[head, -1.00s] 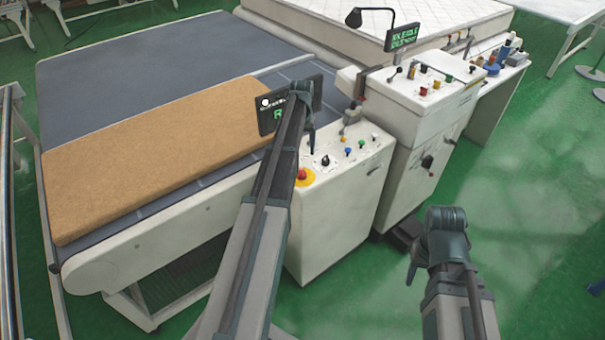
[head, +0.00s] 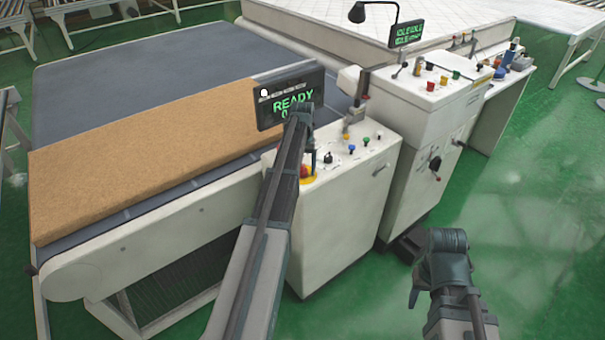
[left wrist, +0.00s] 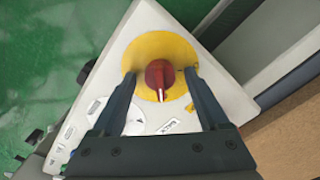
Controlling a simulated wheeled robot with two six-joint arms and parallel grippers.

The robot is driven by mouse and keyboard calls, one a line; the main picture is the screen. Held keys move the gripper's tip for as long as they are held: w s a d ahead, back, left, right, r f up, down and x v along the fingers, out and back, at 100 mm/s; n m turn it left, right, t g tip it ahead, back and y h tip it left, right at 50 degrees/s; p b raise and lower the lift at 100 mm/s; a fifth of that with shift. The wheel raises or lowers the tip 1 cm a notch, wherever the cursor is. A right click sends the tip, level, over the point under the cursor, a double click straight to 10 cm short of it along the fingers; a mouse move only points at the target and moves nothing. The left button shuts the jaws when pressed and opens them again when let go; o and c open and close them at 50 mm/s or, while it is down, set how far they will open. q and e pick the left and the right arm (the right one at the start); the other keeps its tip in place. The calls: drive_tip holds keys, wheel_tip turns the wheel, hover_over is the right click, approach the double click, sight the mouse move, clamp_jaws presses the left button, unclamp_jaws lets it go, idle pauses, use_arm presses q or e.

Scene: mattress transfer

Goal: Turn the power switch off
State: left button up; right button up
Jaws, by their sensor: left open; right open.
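The power switch is likely the red rotary knob on a round yellow plate; the knob (left wrist: 160,77) shows in the left wrist view with a white pointer mark facing down the picture. In the head view the red knob (head: 303,171) is partly hidden by my left arm. My left gripper (left wrist: 160,76) is open, with its two fingers at either side of the knob and visible gaps on both sides. It also shows over the panel in the head view (head: 312,163). My right gripper (head: 413,298) is open and empty over the green floor.
A white control cabinet (head: 340,220) carries the panel with a black knob and blue and green buttons. A display (head: 290,97) reads READY. The conveyor with a brown slab (head: 140,150) lies left. A second console (head: 420,110) stands right.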

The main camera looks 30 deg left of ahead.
use_arm(q)
clamp_jaws()
idle(0.4)
drive_tip(key=n, duration=0.8)
drive_tip(key=shift+n, duration=0.4)
drive_tip(key=n, duration=0.4)
drive_tip(key=shift+n, duration=2.4)
